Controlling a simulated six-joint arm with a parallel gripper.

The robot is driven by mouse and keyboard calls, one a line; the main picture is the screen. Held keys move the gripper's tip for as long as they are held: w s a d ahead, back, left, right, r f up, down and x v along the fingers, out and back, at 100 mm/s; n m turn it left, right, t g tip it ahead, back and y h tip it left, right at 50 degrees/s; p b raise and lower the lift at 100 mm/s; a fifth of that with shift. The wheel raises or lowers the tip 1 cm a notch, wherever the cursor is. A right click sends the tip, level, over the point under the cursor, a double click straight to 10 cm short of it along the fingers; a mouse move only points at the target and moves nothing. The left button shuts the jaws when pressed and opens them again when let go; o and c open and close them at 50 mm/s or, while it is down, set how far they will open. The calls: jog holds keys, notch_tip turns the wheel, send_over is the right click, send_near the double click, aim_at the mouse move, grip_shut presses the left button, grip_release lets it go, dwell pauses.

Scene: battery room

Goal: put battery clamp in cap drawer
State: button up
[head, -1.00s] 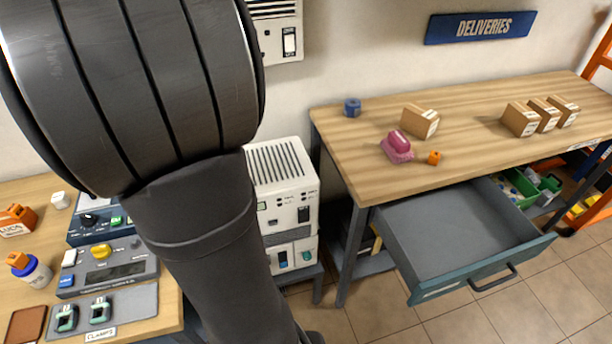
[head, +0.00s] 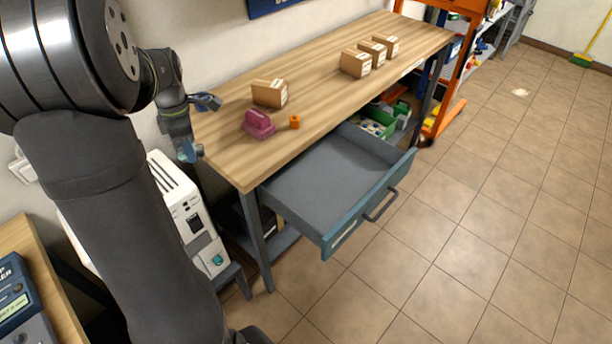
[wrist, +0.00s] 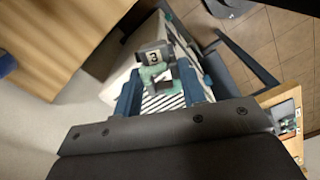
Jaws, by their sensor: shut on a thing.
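The battery clamp (wrist: 154,66) is a small grey and green piece with a number tag, held between the blue fingers of my gripper (wrist: 160,88) in the wrist view. In the head view my gripper (head: 188,151) hangs by the left end of the wooden bench, in front of the wall, with the clamp barely distinguishable. A grey drawer with a teal front (head: 368,222) is pulled out under the bench. Its inside looks empty. Its front label is too small to read. My gripper is to the left of the drawer and higher than it.
On the bench (head: 225,135) are a pink object (head: 258,124), a small orange block (head: 295,122) and several cardboard boxes (head: 270,93). A white machine (head: 184,205) stands left of the bench. Green bins (head: 400,112) sit beyond the drawer.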

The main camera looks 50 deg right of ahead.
jog(key=s+d+m, duration=0.4)
jog(key=d, duration=0.5)
jog(key=s+d+m, duration=0.3)
jog(key=s+d, duration=0.1)
jog(key=d, duration=0.4)
jog(key=m, duration=0.6)
send_over(319, 194)
jog(key=f, duration=0.1)
notch_tip(319, 194, down, 25)
jog(key=shift+r, duration=0.15)
jog(key=o, duration=0.6)
jog(key=shift+c, duration=0.2)
jog(key=o, duration=0.4)
jog(key=shift+o, duration=0.2)
notch_tip(319, 194, up, 12)
